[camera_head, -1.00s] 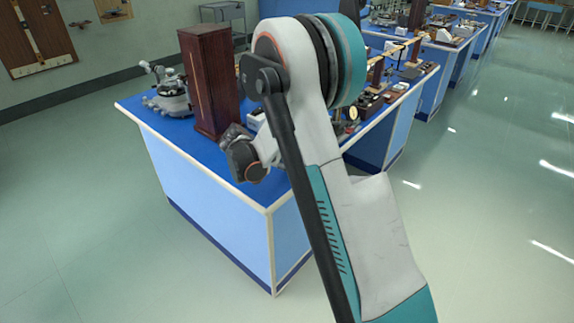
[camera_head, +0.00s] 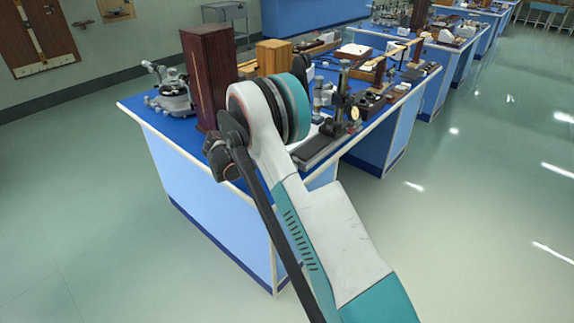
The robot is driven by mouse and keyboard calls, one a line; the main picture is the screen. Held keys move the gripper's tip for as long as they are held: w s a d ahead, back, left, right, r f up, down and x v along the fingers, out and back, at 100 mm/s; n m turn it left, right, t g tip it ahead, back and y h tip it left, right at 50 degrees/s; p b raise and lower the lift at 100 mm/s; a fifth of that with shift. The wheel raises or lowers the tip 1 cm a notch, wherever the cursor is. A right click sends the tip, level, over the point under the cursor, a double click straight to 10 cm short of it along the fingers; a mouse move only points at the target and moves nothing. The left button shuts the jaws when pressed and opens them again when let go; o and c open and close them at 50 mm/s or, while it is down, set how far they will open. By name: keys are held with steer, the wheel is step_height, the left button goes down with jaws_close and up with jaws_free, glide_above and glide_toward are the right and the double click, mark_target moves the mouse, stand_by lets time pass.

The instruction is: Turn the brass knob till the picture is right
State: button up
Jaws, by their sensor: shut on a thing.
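I cannot make out the brass knob or the picture for certain. A small round yellowish disc (camera_head: 354,113) sits on a dark stand on the blue bench; I cannot tell whether it is the knob. My arm rises from the lower right and bends over the near end of the bench. The fingers of my gripper do not show. A dark joint of my arm is beside its elbow, in front of the tall wooden box (camera_head: 211,75), and the rest of the wrist is hidden.
The blue bench (camera_head: 200,180) has pale edges. A metal instrument (camera_head: 172,92) stands at its left end, a lighter wooden block (camera_head: 272,57) behind my arm, and a dark flat base (camera_head: 318,148) right of it. More benches run back right. The floor (camera_head: 480,200) is clear.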

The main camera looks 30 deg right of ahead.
steer(key=shift+g, duration=0.3)
stand_by(0.4)
steer(key=o, duration=1.1)
steer(key=shift+c, duration=0.2)
steer(key=shift+v, duration=4.05)
steer(key=shift+f, duration=0.2)
